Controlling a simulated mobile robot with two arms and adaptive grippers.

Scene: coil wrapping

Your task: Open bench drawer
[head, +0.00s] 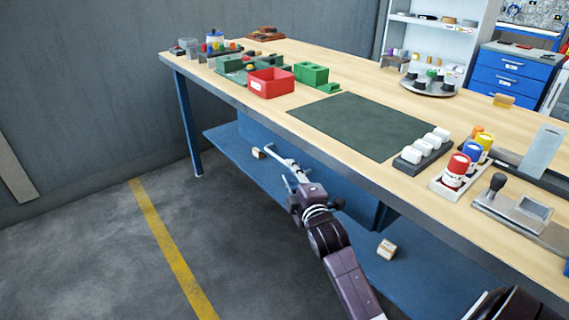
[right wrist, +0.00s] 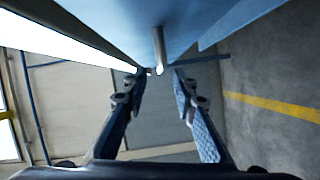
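The bench drawer (head: 347,192) is a blue unit under the front edge of the wooden bench (head: 232,88). Its front looks closed, partly hidden by my right arm. A pale bar handle (head: 276,156) runs along the front, parallel to the bench edge. In the right wrist view, the handle (right wrist: 158,46) hangs by the blue drawer front (right wrist: 205,18). My right gripper (head: 291,181) is at the handle. Its fingers (right wrist: 159,82) are apart, with the handle's end showing between the tips; I cannot tell whether they touch it. My left gripper is out of view.
A blue lower shelf (head: 430,262) lies under the bench and holds small boxes (head: 387,249). On the bench are a red bin (head: 270,82), a dark mat (head: 350,125) and several parts. The floor (head: 95,262) left of my arm is clear.

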